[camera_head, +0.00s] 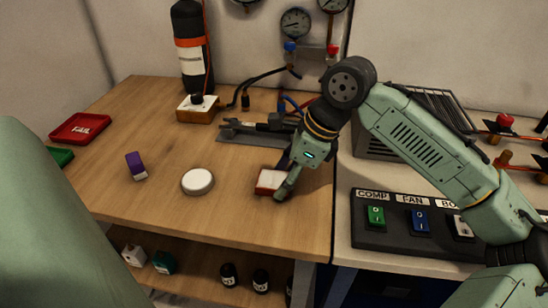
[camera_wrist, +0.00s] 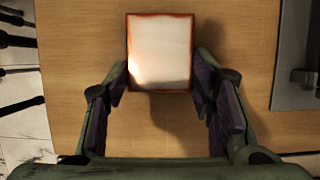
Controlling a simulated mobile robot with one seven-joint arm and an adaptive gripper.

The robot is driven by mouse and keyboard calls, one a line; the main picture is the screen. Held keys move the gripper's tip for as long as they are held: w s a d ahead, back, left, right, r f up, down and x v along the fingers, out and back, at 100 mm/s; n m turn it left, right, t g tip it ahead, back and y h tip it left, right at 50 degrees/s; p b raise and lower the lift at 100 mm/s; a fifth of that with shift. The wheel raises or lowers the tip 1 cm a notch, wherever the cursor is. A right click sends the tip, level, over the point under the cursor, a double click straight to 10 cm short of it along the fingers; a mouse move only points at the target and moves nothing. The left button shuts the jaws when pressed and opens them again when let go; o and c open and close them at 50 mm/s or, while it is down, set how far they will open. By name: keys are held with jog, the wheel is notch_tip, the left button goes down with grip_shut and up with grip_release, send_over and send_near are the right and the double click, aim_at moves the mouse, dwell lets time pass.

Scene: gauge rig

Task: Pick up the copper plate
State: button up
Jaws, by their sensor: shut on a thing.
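The copper plate (camera_head: 269,181) is a small rectangle with a pale, shiny face and reddish copper edges, at the front right of the wooden bench. It also shows in the wrist view (camera_wrist: 160,52), at the top middle. My gripper (camera_head: 280,182) is shut on the plate, with one dark-padded finger at each side edge in the wrist view (camera_wrist: 161,82). A shadow falls on the wood beside the plate; I cannot tell whether it touches the bench. In the head view one finger hides the plate's right end.
A white round disc (camera_head: 197,181) and a purple block (camera_head: 136,165) are left of the plate. A grey vise (camera_head: 255,132) stands behind it. A red FAIL tray (camera_head: 80,128) lies far left. A switch panel (camera_head: 418,222) is at right. Bare wood lies between these.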

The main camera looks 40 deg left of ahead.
jog(key=c, duration=0.8)
jog(key=shift+r, duration=0.1)
